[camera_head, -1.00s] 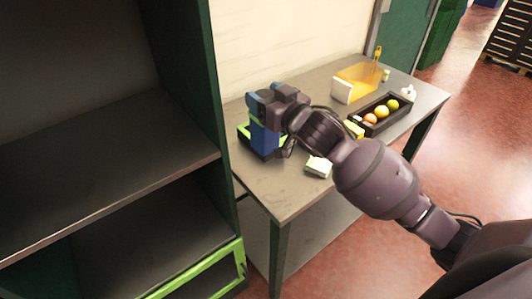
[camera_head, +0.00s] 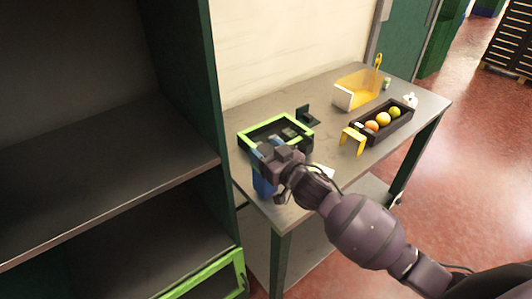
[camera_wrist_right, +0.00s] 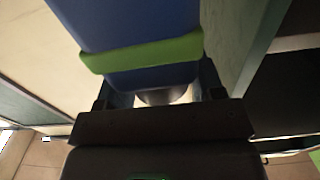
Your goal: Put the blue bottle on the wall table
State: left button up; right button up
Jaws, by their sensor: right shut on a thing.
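The blue bottle (camera_head: 263,186) is at the near left corner of the wall table (camera_head: 290,213), partly hidden by my right gripper (camera_head: 268,164). In the right wrist view the blue bottle (camera_wrist_right: 135,22) has a green band and lies between the fingers of my right gripper (camera_wrist_right: 160,97). The right gripper is shut on it. Whether the bottle's base touches the tabletop cannot be told. My left gripper is not in view.
A green-rimmed tray (camera_head: 273,121) and a dark green piece (camera_head: 307,117) stand behind the gripper. A dark tray (camera_head: 381,124) with oranges, a yellow bracket (camera_head: 353,140) and a yellow bin (camera_head: 357,90) stand farther right. An open shelf (camera_head: 110,160) is at the left.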

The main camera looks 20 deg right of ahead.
jog(key=shift+f, duration=0.35)
jog(key=o, duration=1.4)
jog(key=v, duration=1.2)
jog(key=s+d+f+m+g+h, duration=0.1)
jog(key=s+d+f+h, duration=0.1)
jog(key=s+f, duration=0.3)
jog(key=s+d+f+m+g+h, duration=0.1)
jog(key=s+d+f+g+h, duration=0.1)
jog(key=s+f, duration=0.3)
jog(key=s+d+f+g+h, duration=0.2)
jog(key=s+f, duration=0.3)
jog(key=f, duration=0.5)
jog(key=shift+s+d+f+m, duration=0.15)
jog(key=shift+d+f+m, duration=0.15)
jog(key=shift+m, duration=0.1)
